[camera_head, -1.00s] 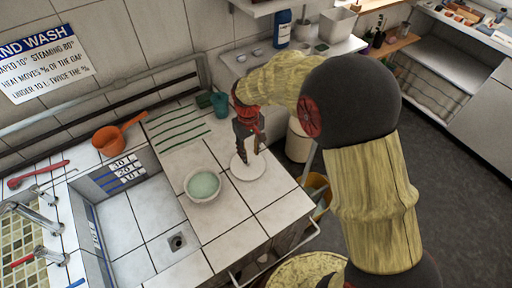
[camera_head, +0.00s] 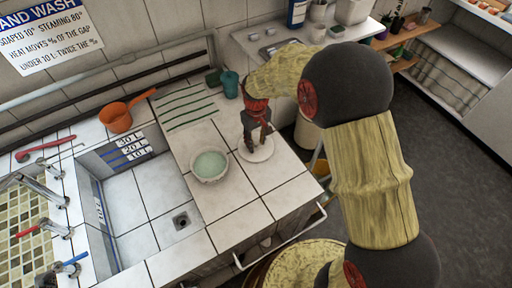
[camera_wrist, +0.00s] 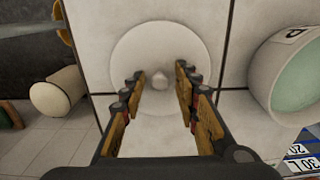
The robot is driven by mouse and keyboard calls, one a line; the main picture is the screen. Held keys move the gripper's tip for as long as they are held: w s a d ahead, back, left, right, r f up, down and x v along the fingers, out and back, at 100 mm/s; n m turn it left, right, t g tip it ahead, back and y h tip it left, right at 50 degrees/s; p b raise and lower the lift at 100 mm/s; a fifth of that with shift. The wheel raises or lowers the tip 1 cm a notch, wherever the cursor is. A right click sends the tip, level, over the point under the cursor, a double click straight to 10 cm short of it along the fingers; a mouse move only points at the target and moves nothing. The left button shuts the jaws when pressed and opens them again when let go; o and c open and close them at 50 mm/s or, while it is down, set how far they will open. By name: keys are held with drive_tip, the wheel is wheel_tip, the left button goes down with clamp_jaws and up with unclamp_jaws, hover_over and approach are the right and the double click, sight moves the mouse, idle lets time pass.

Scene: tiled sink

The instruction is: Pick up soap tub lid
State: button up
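The soap tub lid (camera_head: 264,154) is a flat white disc lying on the tiled counter. In the wrist view the lid (camera_wrist: 160,45) shows a small round knob (camera_wrist: 160,80) at its middle. My gripper (camera_head: 258,147) is over the lid, pointing down. In the wrist view my gripper (camera_wrist: 161,75) is open, with one finger on each side of the knob and a gap to it on both sides. The soap tub (camera_head: 210,165), a white bowl with pale green contents, stands uncovered just left of the lid. It also shows in the wrist view (camera_wrist: 262,75).
The sink basin (camera_head: 150,210) lies left of the tub. An orange pan (camera_head: 116,118), a teal cup (camera_head: 230,84) and a grooved drainer area (camera_head: 187,108) are at the back. The counter in front of the lid is clear.

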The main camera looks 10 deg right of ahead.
drive_tip(key=shift+c, duration=0.5)
clamp_jaws()
drive_tip(key=shift+r, duration=0.15)
